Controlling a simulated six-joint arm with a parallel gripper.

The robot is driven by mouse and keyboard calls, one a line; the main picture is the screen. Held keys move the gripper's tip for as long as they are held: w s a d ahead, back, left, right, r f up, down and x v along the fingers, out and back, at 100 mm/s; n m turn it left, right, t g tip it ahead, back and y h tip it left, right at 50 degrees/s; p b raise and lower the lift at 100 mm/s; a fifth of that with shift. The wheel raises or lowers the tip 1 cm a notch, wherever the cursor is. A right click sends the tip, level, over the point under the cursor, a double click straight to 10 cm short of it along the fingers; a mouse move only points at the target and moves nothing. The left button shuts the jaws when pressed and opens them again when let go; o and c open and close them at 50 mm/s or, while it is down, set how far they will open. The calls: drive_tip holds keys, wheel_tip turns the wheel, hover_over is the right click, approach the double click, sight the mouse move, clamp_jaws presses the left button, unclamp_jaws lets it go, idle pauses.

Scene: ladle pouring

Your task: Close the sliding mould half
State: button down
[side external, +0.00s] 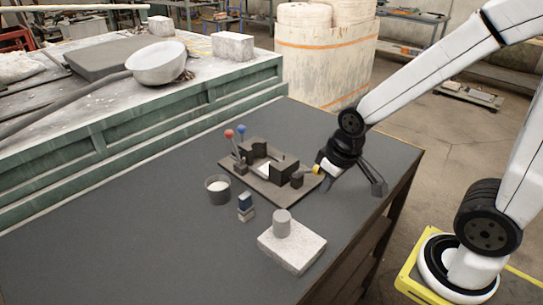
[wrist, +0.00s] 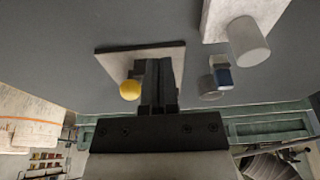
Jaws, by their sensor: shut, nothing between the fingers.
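The mould stands on a dark base plate (side external: 232,172) on the table. Its sliding half (side external: 284,169) is a dark block at the right, with a yellow knob (side external: 316,169) on its outer side. The other mould half (side external: 254,153) is at the back left, and a pale gap shows between the two. My gripper (side external: 324,163) is shut and empty, close to the yellow knob. In the wrist view my gripper's fingers (wrist: 160,68) are together, with the yellow knob (wrist: 129,90) just left of them. Whether they touch is unclear. The fingers hide most of the mould there.
A grey cup (side external: 218,190), a small blue-and-white block (side external: 245,204) and a pale slab (side external: 291,252) with a cylinder (side external: 282,224) stand in front. The table's left is clear.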

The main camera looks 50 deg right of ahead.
drive_tip(key=w+v, duration=0.2)
drive_tip(key=v, duration=0.6)
drive_tip(key=w+d+m+t+y, duration=0.1)
drive_tip(key=w+d+m+y, duration=0.15)
drive_tip(key=w+y, duration=0.45)
drive_tip(key=w+d+m+y, duration=0.1)
drive_tip(key=w+m+y, duration=0.2)
drive_tip(key=w, duration=0.8)
drive_tip(key=w+d+m+t+y, duration=0.35)
drive_tip(key=w+d+t, duration=0.55)
drive_tip(key=d, duration=0.6)
drive_tip(key=shift+n+g, duration=0.4)
drive_tip(key=f, duration=0.9)
drive_tip(key=w+f, duration=0.1)
drive_tip(key=f, duration=0.4)
drive_tip(key=shift+a+f, duration=0.25)
drive_tip(key=shift+f, duration=0.1)
drive_tip(key=shift+w+a, duration=0.1)
